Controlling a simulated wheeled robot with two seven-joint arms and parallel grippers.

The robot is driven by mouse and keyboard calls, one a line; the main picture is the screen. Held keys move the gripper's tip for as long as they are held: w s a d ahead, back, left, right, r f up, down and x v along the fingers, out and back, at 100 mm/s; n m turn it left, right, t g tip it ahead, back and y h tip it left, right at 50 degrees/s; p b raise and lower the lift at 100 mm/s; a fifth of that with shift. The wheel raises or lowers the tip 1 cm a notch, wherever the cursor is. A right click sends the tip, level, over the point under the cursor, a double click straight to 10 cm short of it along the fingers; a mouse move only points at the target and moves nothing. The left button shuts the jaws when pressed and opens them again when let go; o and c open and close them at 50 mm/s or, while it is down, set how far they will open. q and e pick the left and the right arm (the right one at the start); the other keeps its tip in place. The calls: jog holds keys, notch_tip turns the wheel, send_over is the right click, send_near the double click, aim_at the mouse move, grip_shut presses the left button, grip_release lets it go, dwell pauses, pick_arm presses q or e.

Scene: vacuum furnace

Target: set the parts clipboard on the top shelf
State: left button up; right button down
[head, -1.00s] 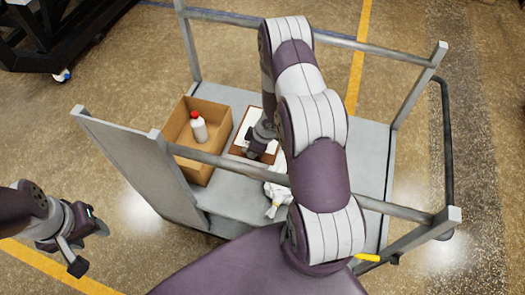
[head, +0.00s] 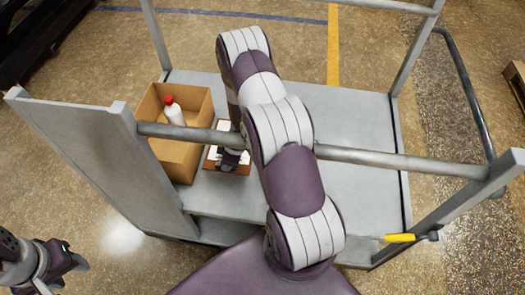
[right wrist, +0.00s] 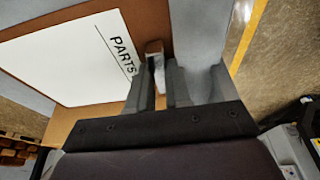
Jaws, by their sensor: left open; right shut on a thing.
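The parts clipboard (head: 214,166) is a brown board with white paper, seen in the head view just right of the cardboard box. In the right wrist view the clipboard (right wrist: 75,60) shows the word PARTS. My right gripper (head: 232,158) is shut on its clip edge; the wrist view also shows the gripper (right wrist: 158,88) there. The clipboard is over the grey shelf (head: 350,125) of the cart; I cannot tell whether it touches. My arm and the cart's rail partly hide it. My left gripper (head: 68,268) is open and empty, left of the cart.
An open cardboard box (head: 180,160) with a white, red-capped bottle (head: 173,112) stands on the shelf's left. A metal rail (head: 400,161) crosses above the shelf's near side. A yellow handle (head: 399,238) is at front right. The shelf's right part looks clear.

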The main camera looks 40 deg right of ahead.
aim_at(240, 170)
notch_tip(240, 170, down, 10)
jog(key=shift+b, duration=0.35)
pick_arm(q)
jog(key=shift+f, duration=0.75)
pick_arm(e)
jog(key=shift+f, duration=0.1)
jog(key=c, duration=1.1)
grip_release()
jog(key=shift+s, duration=0.1)
jog(key=shift+o, duration=0.2)
jog(key=shift+r, duration=0.2)
jog(key=p+v, duration=0.1)
jog(key=v, duration=1.1)
jog(key=shift+p, duration=0.3)
pick_arm(q)
jog(key=shift+r, duration=0.85)
jog(key=shift+s, duration=0.1)
pick_arm(e)
jog(key=shift+f, duration=0.1)
